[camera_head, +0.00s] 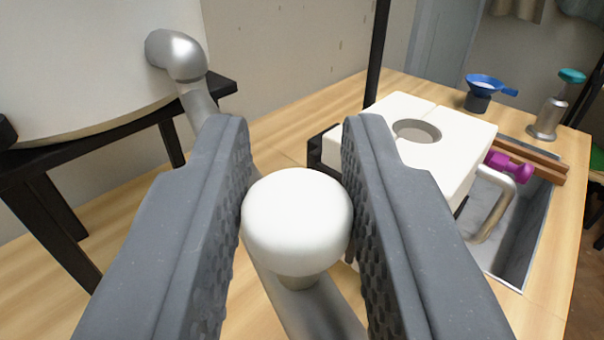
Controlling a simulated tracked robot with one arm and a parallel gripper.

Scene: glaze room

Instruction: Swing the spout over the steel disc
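A grey metal spout leaves a large pale vessel at an elbow (182,55), drops behind my left finger and seems to continue as the grey tube (318,310) at the bottom centre. A white rounded knob (297,218) stands on this tube. My gripper (295,130) has one grey, textured finger on each side of the knob, and the knob fills the gap, seemingly touching both pads. A grey round disc or recess (417,131) shows in the top of a white block to the right; I cannot tell whether it is the steel disc. My fingers hide parts of the spout and block.
A dark stand (60,215) carries the pale vessel (90,60) at left. A black post (376,60) rises behind the white block (455,150).

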